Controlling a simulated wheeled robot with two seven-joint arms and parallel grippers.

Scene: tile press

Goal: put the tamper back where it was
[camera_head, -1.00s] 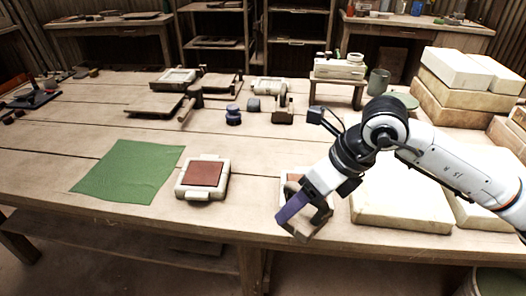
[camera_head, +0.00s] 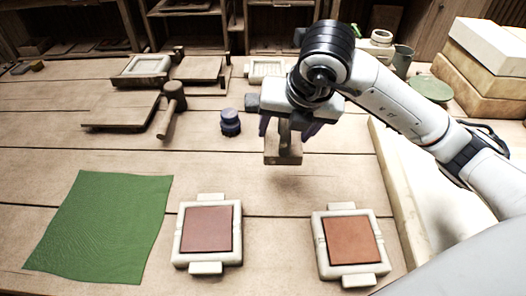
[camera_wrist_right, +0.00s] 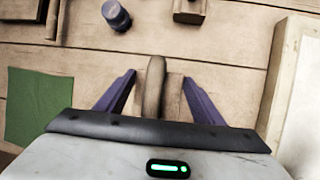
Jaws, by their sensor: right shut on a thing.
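My right gripper (camera_head: 290,125) is shut on the tamper (camera_head: 283,155), a wooden block with an upright handle, and holds it above the table behind the right mould. In the right wrist view the tamper's handle (camera_wrist_right: 154,85) stands between the purple fingers. Below and nearer are two pale moulds, a left mould (camera_head: 205,268) and a right mould (camera_head: 348,213), each with a flat reddish tile. My left gripper is not in view.
A green cloth (camera_head: 105,225) lies at left. A wooden block (camera_wrist_right: 190,10) lies ahead in the wrist view. Pale slabs (camera_head: 405,190) lie at right.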

